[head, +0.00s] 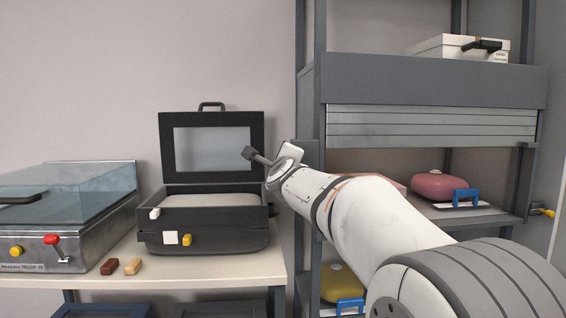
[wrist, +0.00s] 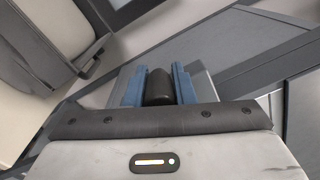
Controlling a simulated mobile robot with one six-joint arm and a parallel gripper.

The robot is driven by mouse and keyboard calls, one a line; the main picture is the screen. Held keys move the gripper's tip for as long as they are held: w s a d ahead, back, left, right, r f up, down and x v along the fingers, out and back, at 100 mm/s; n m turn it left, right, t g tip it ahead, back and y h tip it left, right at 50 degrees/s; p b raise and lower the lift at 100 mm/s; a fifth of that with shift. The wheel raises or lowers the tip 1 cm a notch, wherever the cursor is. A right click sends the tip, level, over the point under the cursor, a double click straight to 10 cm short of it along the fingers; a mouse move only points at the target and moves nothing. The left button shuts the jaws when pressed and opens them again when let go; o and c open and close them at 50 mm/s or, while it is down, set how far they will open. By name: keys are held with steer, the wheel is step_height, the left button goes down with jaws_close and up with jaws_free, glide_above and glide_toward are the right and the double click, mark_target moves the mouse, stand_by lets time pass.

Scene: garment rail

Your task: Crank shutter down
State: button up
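The shutter (head: 430,125), pale grey and slatted, hangs partly lowered below a grey box at the top of the shelf bay. The bay beneath it is open. In the wrist view my gripper (wrist: 159,85) has its two blue fingers on either side of a dark rounded knob (wrist: 159,88), which looks like the crank's handle. The fingers appear to touch it on both sides. In the head view my arm reaches to the rack's left post, and my fingers and the knob are hidden there. The rest of the crank cannot be made out.
A white box (head: 460,46) is on top. An open black case (head: 205,225) and a glass-lidded machine (head: 60,205) stand on the table at left, near the post.

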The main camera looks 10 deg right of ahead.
steer(key=o, duration=0.5)
steer(key=shift+a, duration=0.1)
steer(key=shift+s+a+f, duration=0.1)
steer(key=shift+s+a, duration=0.1)
steer(key=shift+s, duration=1.75)
steer(key=shift+s+a+f, duration=0.1)
steer(key=shift+s+a, duration=0.05)
steer(key=shift+s, duration=1.8)
